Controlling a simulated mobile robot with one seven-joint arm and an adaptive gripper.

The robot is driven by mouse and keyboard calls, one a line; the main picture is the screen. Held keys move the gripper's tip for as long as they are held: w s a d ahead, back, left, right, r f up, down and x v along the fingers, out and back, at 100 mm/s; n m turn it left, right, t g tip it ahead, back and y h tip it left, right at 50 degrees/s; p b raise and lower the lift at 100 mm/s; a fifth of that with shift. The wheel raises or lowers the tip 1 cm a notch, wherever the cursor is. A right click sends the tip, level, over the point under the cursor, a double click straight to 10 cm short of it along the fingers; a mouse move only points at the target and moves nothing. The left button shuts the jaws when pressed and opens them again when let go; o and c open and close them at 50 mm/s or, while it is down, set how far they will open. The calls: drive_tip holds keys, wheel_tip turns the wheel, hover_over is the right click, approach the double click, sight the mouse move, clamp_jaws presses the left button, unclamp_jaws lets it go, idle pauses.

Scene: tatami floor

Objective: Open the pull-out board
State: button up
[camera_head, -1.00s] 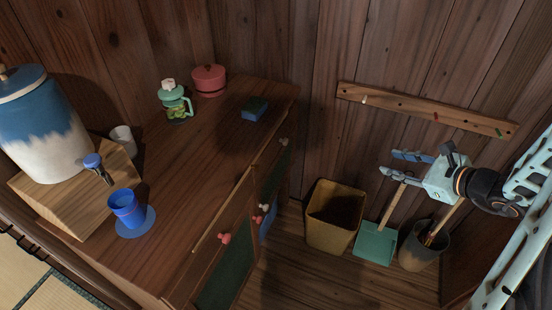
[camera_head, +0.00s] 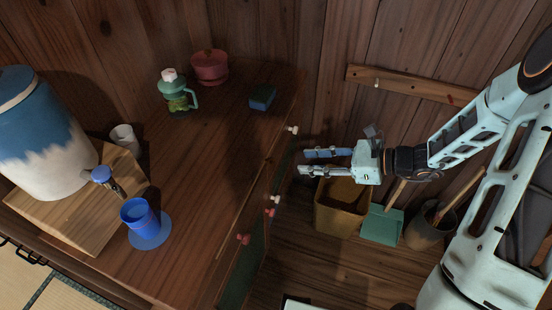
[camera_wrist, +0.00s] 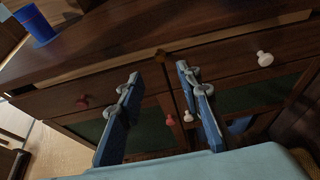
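The wooden cabinet (camera_head: 190,190) stands at the left and middle of the head view. In the wrist view a pale strip (camera_wrist: 240,34) runs under the cabinet top, above the drawer fronts; it looks like the pull-out board's edge. A small brown knob-like piece (camera_wrist: 161,56) sits along this strip, between my fingertips in the picture. My gripper (camera_head: 303,162) is open and empty, its fingers pointing at the cabinet front. In the wrist view its fingertips (camera_wrist: 158,77) show apart, below the strip. I cannot tell the exact distance to the cabinet.
Drawer fronts carry a red knob (camera_wrist: 83,102) and a white knob (camera_wrist: 265,59). A bin (camera_head: 338,215) and dustpan (camera_head: 381,226) stand on the floor below my gripper.

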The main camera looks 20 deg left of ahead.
drive_tip(key=b+x, duration=0.1)
drive_tip(key=x, duration=0.8)
drive_tip(key=shift+a+f, duration=0.25)
drive_tip(key=shift+a, duration=0.1)
clamp_jaws()
